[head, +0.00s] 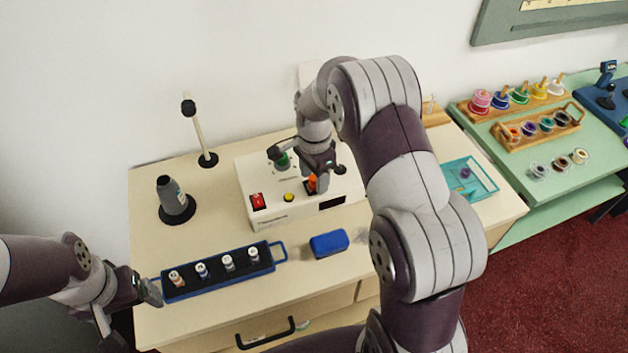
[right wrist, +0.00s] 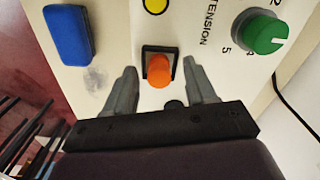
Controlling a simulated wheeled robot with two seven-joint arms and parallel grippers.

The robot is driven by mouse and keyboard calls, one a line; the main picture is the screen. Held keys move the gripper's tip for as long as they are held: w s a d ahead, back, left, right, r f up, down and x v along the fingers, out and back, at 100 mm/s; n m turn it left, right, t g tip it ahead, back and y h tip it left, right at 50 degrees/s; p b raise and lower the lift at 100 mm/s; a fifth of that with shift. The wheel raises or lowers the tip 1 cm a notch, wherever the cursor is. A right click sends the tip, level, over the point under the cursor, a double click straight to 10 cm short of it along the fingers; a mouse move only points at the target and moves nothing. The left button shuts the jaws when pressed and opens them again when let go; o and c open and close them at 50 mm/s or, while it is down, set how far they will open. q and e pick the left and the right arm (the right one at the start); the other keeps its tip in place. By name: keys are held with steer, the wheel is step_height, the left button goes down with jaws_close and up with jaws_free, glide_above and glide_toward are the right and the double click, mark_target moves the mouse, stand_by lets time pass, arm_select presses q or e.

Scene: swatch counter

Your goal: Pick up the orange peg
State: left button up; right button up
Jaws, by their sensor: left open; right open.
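The orange peg (head: 312,183) stands in a dark square socket on top of a cream machine (head: 268,212). In the right wrist view the orange peg (right wrist: 159,71) shows between the fingers of my right gripper (right wrist: 160,84). The right gripper (head: 318,184) is open, with a finger on either side of the peg and a gap showing on both sides. My left gripper (head: 132,316) is open and empty at the table's left front edge, near the blue rack.
A blue rack (head: 212,285) with several small bottles and a blue block (head: 329,243) lie in front of the machine. The machine carries a green knob (right wrist: 260,36), a yellow button (right wrist: 154,5) and a red switch (head: 257,201). A teal tray (head: 484,190) stands to the right.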

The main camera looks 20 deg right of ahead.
mark_target(314, 177)
steer(key=shift+s, duration=0.1)
jaws_close()
steer(key=shift+r, duration=0.1)
step_height(314, 177, up, 4)
steer(key=shift+r+b, duration=0.1)
steer(key=shift+b, duration=0.4)
steer(key=s+d+r, duration=0.4)
steer(key=s+r, duration=0.2)
steer(key=s, duration=0.4)
steer(key=shift+s+d+r, duration=0.15)
steer(key=shift+s+r, duration=0.2)
steer(key=shift+s, duration=0.05)
